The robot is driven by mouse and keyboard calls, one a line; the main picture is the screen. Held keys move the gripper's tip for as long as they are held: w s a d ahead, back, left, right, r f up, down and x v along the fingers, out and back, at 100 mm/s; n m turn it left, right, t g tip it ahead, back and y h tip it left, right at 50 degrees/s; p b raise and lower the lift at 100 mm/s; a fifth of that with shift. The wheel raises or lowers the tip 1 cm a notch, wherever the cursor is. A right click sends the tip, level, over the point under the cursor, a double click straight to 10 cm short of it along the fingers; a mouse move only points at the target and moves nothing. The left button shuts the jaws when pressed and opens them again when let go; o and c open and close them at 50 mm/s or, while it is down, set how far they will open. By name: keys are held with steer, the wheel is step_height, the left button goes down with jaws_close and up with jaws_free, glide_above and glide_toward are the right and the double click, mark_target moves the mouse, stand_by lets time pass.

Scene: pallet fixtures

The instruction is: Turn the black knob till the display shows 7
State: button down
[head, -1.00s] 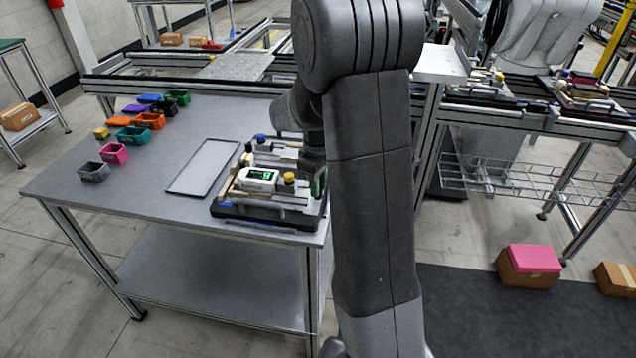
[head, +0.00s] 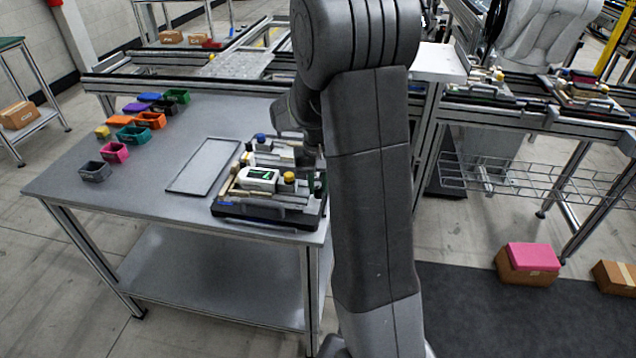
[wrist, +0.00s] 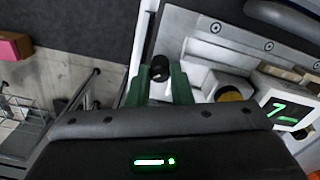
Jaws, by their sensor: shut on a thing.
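In the wrist view the black knob (wrist: 160,67) stands between the two green fingers of my gripper (wrist: 160,79), which is shut on it. The white display unit (wrist: 285,108) is to the right, and its green digit reads as 7. The display unit also shows in the head view (head: 257,179), on the fixture pallet (head: 265,214), with its digit too small to read surely. In the head view my arm largely hides the gripper and the knob.
A yellow round cap (wrist: 230,95) sits between the knob and the display; a blue cap (head: 260,138) is at the fixture's back. A flat grey tray (head: 204,167) lies on the table (head: 130,205) to the left, with several coloured bins beyond.

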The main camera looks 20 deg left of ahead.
mark_target(318, 187)
steer(key=shift+r+m, duration=0.1)
steer(key=shift+m, duration=0.5)
steer(key=c, duration=1.3)
jaws_free()
step_height(318, 187, up, 14)
steer(key=shift+f, duration=0.2)
step_height(318, 187, down, 14)
steer(key=shift+r, duration=0.1)
steer(key=shift+r, duration=0.1)
